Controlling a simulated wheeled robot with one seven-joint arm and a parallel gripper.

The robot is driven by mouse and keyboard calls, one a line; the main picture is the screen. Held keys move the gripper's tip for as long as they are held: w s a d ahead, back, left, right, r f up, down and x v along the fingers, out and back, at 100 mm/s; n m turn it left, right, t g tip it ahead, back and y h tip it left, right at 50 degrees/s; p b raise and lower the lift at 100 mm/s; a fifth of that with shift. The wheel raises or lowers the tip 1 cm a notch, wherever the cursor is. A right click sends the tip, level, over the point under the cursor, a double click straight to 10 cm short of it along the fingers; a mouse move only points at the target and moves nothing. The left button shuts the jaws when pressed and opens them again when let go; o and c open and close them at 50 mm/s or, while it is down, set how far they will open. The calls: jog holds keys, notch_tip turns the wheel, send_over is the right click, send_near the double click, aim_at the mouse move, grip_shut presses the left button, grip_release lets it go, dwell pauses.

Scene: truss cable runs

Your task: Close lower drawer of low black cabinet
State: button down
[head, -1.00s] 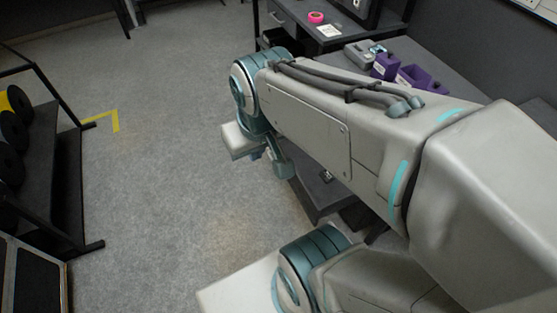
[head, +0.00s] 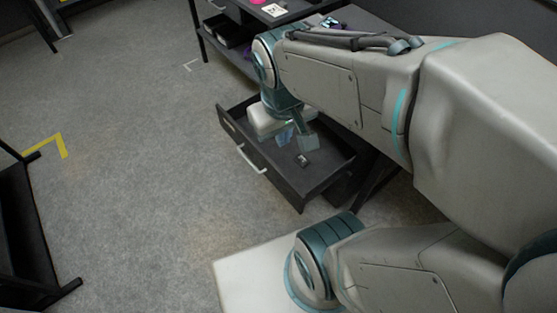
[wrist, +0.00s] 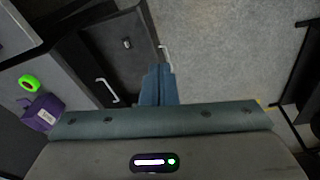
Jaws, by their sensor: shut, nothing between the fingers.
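The lower drawer (head: 285,182) of the low black cabinet stands pulled out in the head view, with a bar handle (head: 251,160) on its front. A small dark object (head: 303,160) lies inside it. My gripper (head: 287,138) appears over the open drawer; its height above it is hard to judge. In the wrist view, my shut, empty fingers (wrist: 158,72) point toward the drawer handle (wrist: 166,57), apart from it as far as I can see. The small object also shows there (wrist: 127,43). My arm hides most of the cabinet body in the head view.
A second bar handle (wrist: 107,91) is on a dark front in the wrist view. A black rack (head: 25,240) stands at left. Grey floor before the drawer is clear.

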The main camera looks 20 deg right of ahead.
notch_tip(320, 180, down, 14)
jog(key=w+n+g+h+b, duration=0.2)
jog(key=n+g+h+b, duration=0.2)
jog(key=b, duration=0.3)
jog(key=n+t+h+b, duration=0.8)
jog(key=n+h+b, duration=0.5)
jog(key=n+b, duration=0.45)
send_near(283, 179)
jog(key=shift+m, duration=0.65)
jog(key=b+x, duration=0.3)
jog(key=x, duration=0.4)
jog(key=shift+s+r, duration=0.15)
